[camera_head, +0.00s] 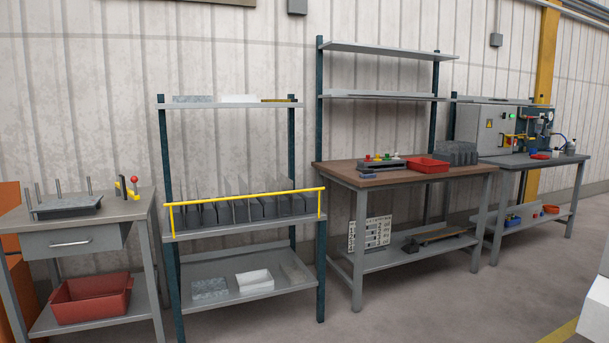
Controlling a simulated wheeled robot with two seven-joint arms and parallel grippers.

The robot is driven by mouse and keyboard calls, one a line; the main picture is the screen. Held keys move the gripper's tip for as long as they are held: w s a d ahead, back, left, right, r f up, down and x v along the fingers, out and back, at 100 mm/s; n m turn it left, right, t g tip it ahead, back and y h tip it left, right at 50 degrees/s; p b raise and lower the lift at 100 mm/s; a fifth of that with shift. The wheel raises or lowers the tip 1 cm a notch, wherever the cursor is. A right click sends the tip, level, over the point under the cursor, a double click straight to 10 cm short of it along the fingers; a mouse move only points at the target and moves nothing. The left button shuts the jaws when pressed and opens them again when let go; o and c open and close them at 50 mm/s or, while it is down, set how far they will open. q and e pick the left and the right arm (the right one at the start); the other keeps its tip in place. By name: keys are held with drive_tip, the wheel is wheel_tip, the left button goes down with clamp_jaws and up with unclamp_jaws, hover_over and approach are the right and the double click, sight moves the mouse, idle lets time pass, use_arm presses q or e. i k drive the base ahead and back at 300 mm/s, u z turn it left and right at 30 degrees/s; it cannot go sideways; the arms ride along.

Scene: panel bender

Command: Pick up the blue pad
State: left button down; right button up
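I cannot tell for certain which thing is the blue pad. A small blue-grey flat piece (341,176) lies near the front left edge of the brown-topped workbench (455,173). A small blue object (513,220) sits on the lower shelf of the grey bench at the right, and a blue piece (572,147) stands on that bench's top. All are too small to make out in detail. Neither of my grippers is in view.
The brown bench also bears a red tray (427,166) and a rack with coloured knobs (380,163). A shelf rack with a yellow rail (245,197) and a drawer table (80,243) stand to the left. Open floor (430,310) lies in front.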

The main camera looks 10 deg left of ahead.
sight(367, 173)
drive_tip(key=z, duration=0.3)
drive_tip(key=i, duration=1.85)
